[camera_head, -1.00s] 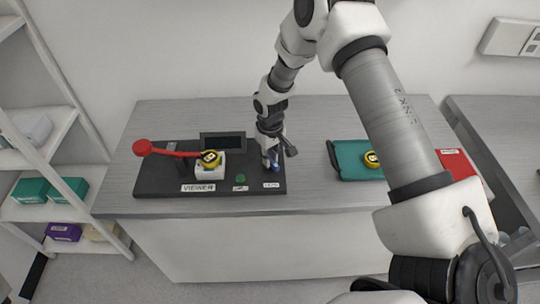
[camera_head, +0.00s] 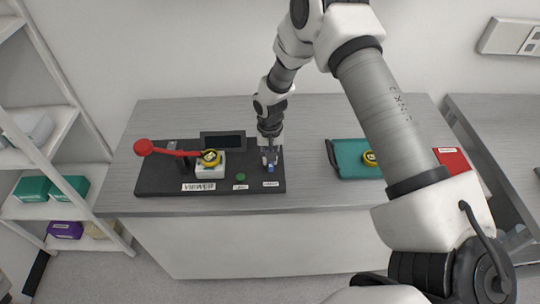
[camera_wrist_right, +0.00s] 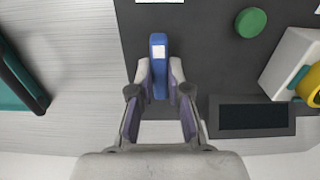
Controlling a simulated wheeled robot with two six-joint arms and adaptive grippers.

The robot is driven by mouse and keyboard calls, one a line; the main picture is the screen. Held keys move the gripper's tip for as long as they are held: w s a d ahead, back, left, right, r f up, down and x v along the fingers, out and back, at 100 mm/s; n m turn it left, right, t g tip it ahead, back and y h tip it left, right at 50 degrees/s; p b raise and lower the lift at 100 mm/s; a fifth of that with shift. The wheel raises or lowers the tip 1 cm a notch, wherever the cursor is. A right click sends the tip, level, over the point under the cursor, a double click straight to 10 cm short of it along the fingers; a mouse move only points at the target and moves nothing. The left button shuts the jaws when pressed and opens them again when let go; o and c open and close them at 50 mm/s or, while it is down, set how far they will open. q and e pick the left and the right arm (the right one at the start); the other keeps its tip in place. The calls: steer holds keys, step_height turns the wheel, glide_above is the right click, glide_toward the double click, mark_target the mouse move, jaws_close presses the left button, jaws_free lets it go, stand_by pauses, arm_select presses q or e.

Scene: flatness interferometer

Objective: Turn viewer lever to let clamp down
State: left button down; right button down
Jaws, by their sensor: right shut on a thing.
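The viewer is a dark base plate (camera_head: 160,182) with a small black screen (camera_head: 222,141), a white block (camera_head: 211,173) and a red arm (camera_head: 175,152) ending in a red ball knob. The red arm reaches over to a yellow round piece (camera_head: 211,157) on the block. In the right wrist view the blue piece (camera_wrist_right: 158,52), with a white patch, sits between both fingertips (camera_wrist_right: 158,75). My left gripper is out of view.
A green button (camera_head: 240,177) and small white labels are on the plate. A shelf (camera_head: 50,207) stands left.

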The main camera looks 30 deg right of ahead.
steer(key=shift+s+f, duration=0.2)
steer(key=shift+s, duration=0.05)
steer(key=c, duration=1.1)
jaws_free()
steer(key=shift+w+r, duration=0.1)
steer(key=shift+w+r, duration=0.1)
steer(key=shift+r, duration=0.15)
step_height(320, 180, up, 12)
steer(key=shift+f, duration=0.25)
